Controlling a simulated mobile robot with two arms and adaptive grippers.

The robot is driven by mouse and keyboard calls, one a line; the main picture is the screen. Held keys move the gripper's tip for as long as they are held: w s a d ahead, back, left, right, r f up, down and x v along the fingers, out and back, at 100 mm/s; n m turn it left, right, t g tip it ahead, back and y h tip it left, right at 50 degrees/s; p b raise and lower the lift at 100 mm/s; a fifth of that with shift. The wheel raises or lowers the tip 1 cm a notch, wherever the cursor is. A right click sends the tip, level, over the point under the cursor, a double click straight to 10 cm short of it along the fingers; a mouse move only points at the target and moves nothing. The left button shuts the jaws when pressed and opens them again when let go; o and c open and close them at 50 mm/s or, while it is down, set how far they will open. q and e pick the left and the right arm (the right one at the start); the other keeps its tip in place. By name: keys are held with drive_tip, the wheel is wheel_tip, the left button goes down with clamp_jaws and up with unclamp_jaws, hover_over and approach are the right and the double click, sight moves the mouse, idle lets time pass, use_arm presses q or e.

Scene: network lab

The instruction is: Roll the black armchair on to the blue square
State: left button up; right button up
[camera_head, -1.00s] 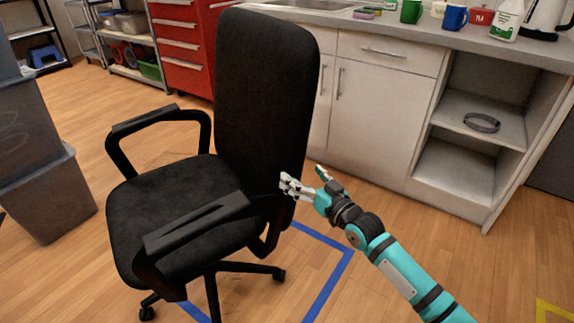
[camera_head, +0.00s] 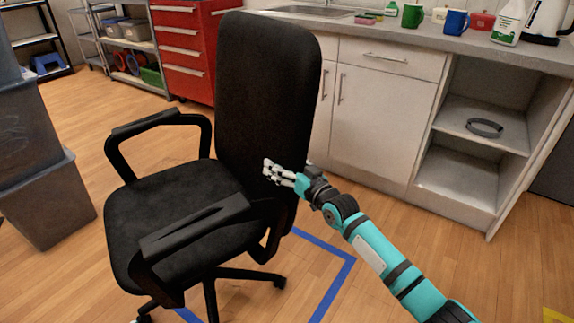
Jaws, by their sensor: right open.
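The black armchair (camera_head: 262,95) stands upright left of centre, its tall backrest to the right of its seat and its two armrests at front and back. A blue square outline (camera_head: 336,280) is taped on the floor; its right corner shows, and the rest is partly hidden by the chair. The chair's base overlaps the outlined area, with some of its feet at or beyond the left part. My right gripper (camera_head: 270,172) is open in front of the lower backrest, above the near armrest; I cannot tell if it touches. My left gripper is not in view.
A counter with white cabinets (camera_head: 385,105) stands behind and to the right of the chair. A red drawer cabinet (camera_head: 183,45) is at the back. Grey bins (camera_head: 45,200) are stacked at the left.

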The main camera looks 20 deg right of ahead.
drive_tip(key=c, duration=1.8)
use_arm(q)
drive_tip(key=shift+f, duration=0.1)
